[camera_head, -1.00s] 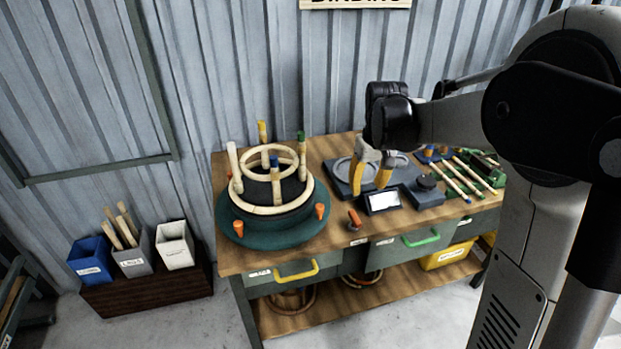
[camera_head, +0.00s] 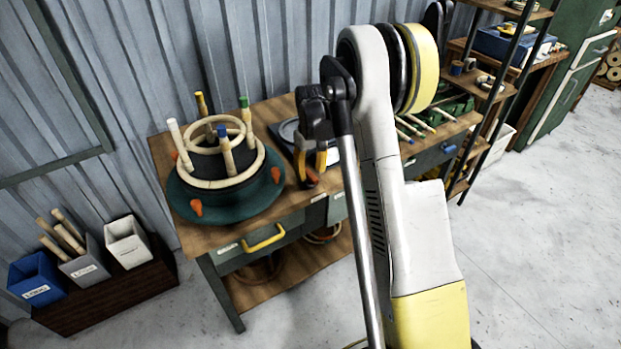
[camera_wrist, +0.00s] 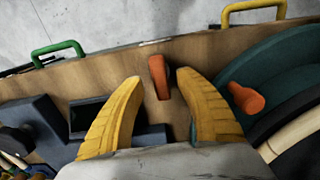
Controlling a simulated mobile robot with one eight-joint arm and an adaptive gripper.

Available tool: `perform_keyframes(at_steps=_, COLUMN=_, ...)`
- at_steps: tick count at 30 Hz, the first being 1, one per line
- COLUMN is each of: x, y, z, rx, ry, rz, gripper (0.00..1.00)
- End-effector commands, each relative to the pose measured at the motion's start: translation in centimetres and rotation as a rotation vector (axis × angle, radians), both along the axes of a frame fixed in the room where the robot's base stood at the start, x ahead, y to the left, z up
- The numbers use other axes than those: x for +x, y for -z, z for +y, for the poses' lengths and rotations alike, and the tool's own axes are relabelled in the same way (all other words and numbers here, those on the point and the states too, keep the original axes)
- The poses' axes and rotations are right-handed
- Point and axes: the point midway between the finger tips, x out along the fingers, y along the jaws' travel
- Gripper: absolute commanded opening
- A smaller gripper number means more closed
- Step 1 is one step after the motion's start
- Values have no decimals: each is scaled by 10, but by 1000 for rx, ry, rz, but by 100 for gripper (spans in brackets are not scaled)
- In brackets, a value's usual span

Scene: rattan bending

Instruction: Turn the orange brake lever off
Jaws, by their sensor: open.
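The orange brake lever (camera_wrist: 159,77) stands on the wooden workbench near its front edge, beside the round green turntable. In the wrist view it shows between the two yellow fingers of my gripper (camera_wrist: 158,88), which is open; I cannot tell whether either finger touches it. In the head view my gripper (camera_head: 311,168) hangs over the bench just right of the turntable, its fingers pointing down. The lever (camera_head: 311,179) shows there small, close to the fingertips and partly hidden by them.
The green turntable (camera_head: 184,204) carries wooden rings, upright posts and orange pegs (camera_head: 196,207). Another orange peg (camera_wrist: 246,98) lies right of my fingers in the wrist view. A yellow drawer handle (camera_head: 264,239) is below. Bins stand left of the bench; the floor in front is clear.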

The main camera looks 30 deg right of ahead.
Motion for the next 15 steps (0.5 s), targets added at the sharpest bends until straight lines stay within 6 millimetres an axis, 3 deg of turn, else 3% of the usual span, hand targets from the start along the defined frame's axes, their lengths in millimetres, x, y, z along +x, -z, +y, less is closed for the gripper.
perform_keyframes(at_steps=4, x=0, y=12, z=0, rx=0, ry=0, rz=0, gripper=41)
perform_keyframes(at_steps=13, x=0, y=13, z=0, rx=0, ry=0, rz=0, gripper=40)
perform_keyframes(at_steps=15, x=0, y=13, z=0, rx=0, ry=0, rz=0, gripper=19)
